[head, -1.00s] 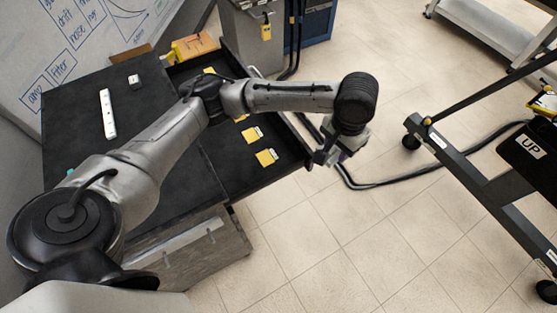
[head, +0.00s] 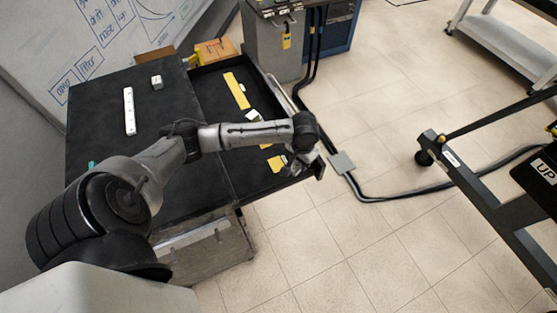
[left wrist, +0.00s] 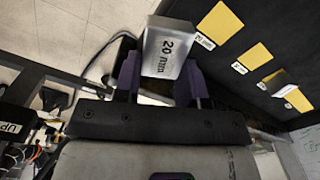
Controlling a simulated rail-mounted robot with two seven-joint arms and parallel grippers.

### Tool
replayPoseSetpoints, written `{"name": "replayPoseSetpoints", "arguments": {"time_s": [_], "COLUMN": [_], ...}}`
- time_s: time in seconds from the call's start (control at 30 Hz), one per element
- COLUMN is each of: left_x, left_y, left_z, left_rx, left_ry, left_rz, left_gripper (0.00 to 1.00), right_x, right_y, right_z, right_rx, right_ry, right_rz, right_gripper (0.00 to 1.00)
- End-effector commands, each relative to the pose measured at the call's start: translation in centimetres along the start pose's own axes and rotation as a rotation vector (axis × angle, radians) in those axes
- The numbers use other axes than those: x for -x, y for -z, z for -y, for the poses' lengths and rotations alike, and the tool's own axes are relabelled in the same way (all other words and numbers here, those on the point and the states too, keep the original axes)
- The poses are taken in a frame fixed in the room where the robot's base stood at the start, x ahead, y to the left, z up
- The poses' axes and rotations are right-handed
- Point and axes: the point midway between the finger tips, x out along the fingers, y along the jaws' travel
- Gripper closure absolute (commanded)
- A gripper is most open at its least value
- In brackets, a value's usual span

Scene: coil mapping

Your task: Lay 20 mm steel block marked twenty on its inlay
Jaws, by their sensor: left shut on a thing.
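My left gripper (left wrist: 160,80) is shut on the steel block (left wrist: 165,55), which has "20 mm" on its face, between two purple fingers. In the head view my left gripper (head: 303,160) is near the open drawer's front right corner; the block cannot be made out there. In the left wrist view, a yellow inlay (left wrist: 221,24) with a "20 mm" label (left wrist: 204,41) lies in the dark drawer, to the right of the held block and apart from it. My right gripper is not in view.
More yellow inlays (left wrist: 254,56) lie in the drawer, and a small block (left wrist: 283,83) stands by another. In the head view, the dark bench top (head: 105,120) holds a white strip (head: 129,111) and a small block (head: 156,82). A dark cart frame (head: 470,190) stands at right.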

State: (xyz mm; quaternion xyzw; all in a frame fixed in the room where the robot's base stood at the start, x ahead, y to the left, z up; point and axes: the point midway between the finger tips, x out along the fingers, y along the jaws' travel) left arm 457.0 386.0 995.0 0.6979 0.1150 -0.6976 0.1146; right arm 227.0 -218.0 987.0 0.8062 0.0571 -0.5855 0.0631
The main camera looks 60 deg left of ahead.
Motion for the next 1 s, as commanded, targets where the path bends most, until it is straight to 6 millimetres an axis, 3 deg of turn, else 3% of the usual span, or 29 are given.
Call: {"name": "replayPoseSetpoints", "arguments": {"time_s": [0.3,0.5,0.83,1.0], "left_x": [-4.0,-5.5,-6.6,-8.6], "left_y": [1.0,1.5,1.6,1.6], "left_z": [6.5,9.1,10.1,10.0], "left_rx": [0.005,0.002,0.001,0.003], "left_ry": [0.003,0.001,0.000,0.000], "left_rz": [0.002,0.000,0.000,0.001], "left_gripper": [0.87,0.87,0.87,0.87], "right_x": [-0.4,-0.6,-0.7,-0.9], "right_y": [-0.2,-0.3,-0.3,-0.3], "right_z": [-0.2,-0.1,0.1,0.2], "right_rx": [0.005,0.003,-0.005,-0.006], "right_ry": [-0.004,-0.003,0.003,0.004], "right_rz": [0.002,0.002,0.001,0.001], "right_gripper": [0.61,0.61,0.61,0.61]}}
